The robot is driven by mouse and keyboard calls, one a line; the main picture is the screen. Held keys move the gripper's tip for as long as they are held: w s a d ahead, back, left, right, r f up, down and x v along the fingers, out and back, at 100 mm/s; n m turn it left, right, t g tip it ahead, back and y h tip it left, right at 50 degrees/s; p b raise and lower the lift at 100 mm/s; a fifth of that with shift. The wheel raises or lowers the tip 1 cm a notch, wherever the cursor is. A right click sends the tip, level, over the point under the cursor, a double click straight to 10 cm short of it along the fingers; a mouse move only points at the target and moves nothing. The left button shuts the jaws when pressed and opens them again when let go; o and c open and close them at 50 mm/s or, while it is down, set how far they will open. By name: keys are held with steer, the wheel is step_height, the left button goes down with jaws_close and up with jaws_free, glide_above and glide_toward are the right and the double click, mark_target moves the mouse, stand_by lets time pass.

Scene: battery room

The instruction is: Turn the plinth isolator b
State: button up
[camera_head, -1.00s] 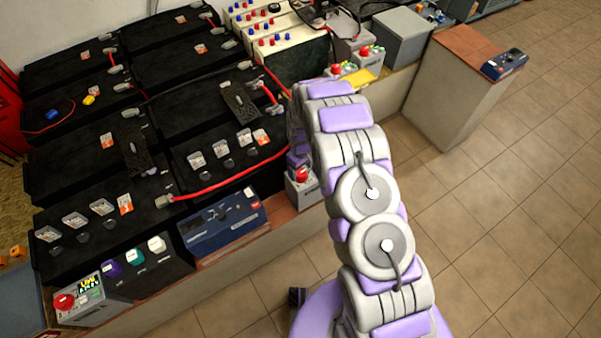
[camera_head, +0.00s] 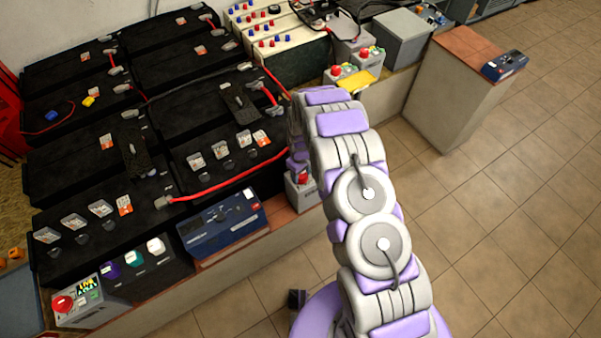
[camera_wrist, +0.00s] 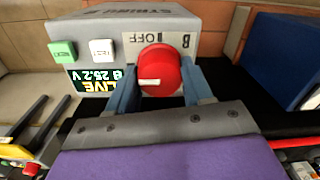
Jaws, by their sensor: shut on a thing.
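The plinth isolator B is a grey box (camera_wrist: 128,28) with a round red knob (camera_wrist: 165,68) on its face, marked B and OFF. A white mark on the knob lies level and points left in the wrist view. In the head view the box (camera_head: 304,193) stands on the plinth's edge, with the knob partly hidden by my arm.
A blue instrument (camera_head: 222,222) lies left of the isolator on the brick-red plinth top. Black batteries (camera_head: 215,110) fill the back left. Another grey box with a red knob (camera_head: 62,304) stands at front left. Tiled floor (camera_head: 500,210) is clear at right.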

steer(key=shift+c, duration=1.3)
steer(key=shift+r+m+p, duration=0.1)
steer(key=shift+m+p, duration=0.2)
steer(key=m+p, duration=0.2)
steer(key=m, duration=0.1)
steer(key=shift+m+p, duration=0.3)
steer(key=shift+p, duration=0.05)
steer(key=m+p, duration=0.1)
steer(key=m, duration=0.2)
steer(key=shift+m+p, duration=0.4)
steer(key=m+p, duration=0.2)
steer(key=m, duration=0.3)
steer(key=shift+t, duration=0.3)
steer(key=shift+s+m+p, duration=0.1)
steer(key=shift+m+p, duration=1.05)
steer(key=shift+m, duration=1.25)
